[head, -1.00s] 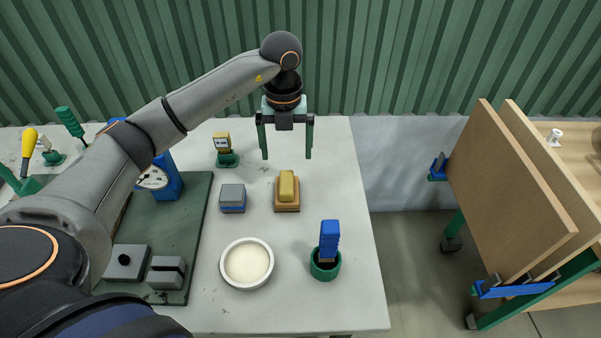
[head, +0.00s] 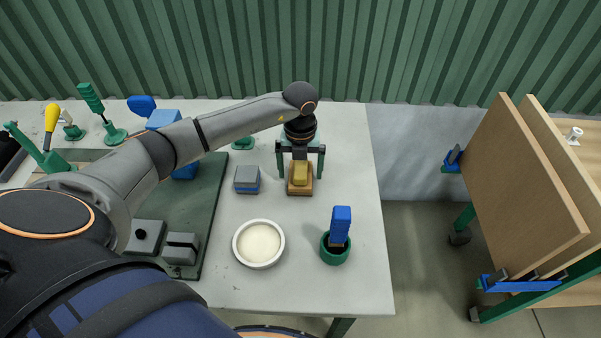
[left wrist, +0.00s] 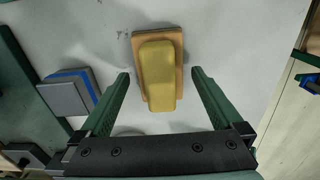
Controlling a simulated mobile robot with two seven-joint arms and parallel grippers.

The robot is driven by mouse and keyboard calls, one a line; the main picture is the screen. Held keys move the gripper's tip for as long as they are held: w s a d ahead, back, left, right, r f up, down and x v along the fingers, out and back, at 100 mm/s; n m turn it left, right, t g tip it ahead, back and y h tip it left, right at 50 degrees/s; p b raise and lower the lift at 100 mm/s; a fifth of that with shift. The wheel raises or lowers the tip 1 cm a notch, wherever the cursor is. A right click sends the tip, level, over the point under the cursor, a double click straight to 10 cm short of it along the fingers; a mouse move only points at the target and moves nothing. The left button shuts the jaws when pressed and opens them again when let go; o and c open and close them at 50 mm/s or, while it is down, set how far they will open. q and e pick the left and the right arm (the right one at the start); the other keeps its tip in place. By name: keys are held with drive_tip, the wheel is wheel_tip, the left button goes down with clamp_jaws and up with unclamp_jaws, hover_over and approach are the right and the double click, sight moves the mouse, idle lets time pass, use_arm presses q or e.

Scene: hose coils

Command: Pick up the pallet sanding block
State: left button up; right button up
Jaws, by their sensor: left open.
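The sanding block (head: 300,173) is a yellow block on a flat tan wooden base. It lies on the grey table (head: 345,135), right of its middle. My left gripper (head: 300,177) points down over it, with one green finger on each side. In the left wrist view the block (left wrist: 158,75) shows between and ahead of the two open fingers (left wrist: 160,73), with gaps on both sides. Nothing is held. Whether the fingertips reach down beside the block is hard to tell. My right gripper is not in view.
A grey and blue block (head: 247,179) lies close left of the sanding block. A white bowl (head: 259,243) and a green cup with a blue-handled brush (head: 336,248) stand nearer. A dark green mat (head: 215,205) with tools lies left. The table's right edge is nearby.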

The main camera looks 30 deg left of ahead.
use_arm(q)
drive_tip(key=shift+f, duration=0.15)
drive_tip(key=c, duration=1.5)
